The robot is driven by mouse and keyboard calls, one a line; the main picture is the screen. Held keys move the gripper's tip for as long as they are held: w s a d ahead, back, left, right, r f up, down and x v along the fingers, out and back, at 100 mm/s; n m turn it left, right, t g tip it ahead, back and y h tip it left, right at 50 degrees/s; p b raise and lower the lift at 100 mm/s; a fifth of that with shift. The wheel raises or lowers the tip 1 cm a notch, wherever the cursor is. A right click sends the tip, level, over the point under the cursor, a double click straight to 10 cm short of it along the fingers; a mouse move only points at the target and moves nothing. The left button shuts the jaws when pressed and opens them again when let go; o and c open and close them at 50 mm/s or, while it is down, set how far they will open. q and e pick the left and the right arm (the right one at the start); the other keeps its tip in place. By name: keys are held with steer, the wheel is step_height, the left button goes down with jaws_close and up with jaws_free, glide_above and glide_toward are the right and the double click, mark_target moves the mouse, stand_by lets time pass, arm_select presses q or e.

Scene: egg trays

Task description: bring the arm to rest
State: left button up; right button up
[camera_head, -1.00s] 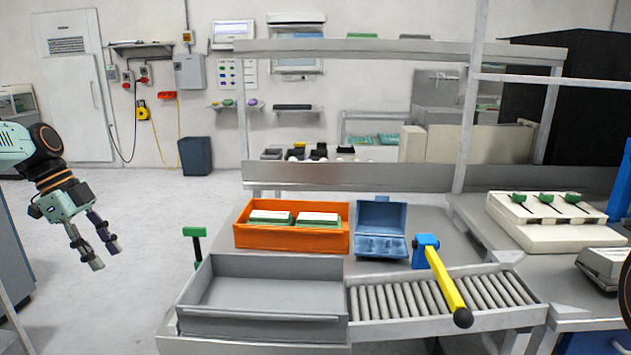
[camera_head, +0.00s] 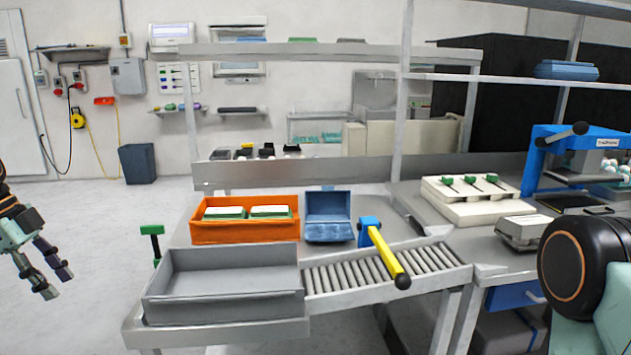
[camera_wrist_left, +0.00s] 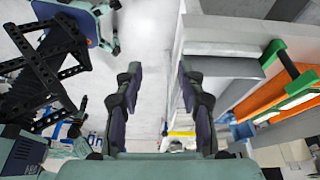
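My left gripper (camera_head: 58,282) hangs at the left edge of the head view, over the open floor left of the bench. Its fingers point down and to the right, are apart and hold nothing. In the left wrist view the left gripper (camera_wrist_left: 160,80) also shows two parted fingers with only floor between them. Part of my right arm fills the lower right of the head view; its gripper is out of sight.
The grey tray (camera_head: 225,312), orange crate (camera_head: 245,232) of cartons, blue box (camera_head: 328,230) and roller conveyor (camera_head: 375,275) with its yellow lever stand on the bench. A blue press (camera_head: 545,155) is at right. Floor at left is clear.

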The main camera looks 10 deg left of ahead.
arm_select(q)
steer(key=w+d+f+n+y, duration=0.15)
steer(key=w+d+f, duration=0.25)
steer(key=d+f, duration=0.45)
steer(key=s+d+f+n, duration=0.3)
steer(key=s+d+f, duration=0.2)
steer(key=d+f, duration=0.3)
steer(key=s+d+f+n, duration=0.4)
steer(key=d+f, duration=0.4)
steer(key=f, duration=0.1)
steer(key=s+d+f+n+y, duration=0.1)
steer(key=s+d+f+n, duration=0.1)
steer(key=s, duration=1)
steer(key=s+d+f+n+g+y, duration=0.1)
steer(key=s+d+n, duration=0.3)
steer(key=s, duration=0.8)
steer(key=shift+s+d+f, duration=0.2)
steer(key=shift+s+f, duration=0.05)
steer(key=shift+f, duration=0.55)
steer(key=shift+n+y, duration=0.25)
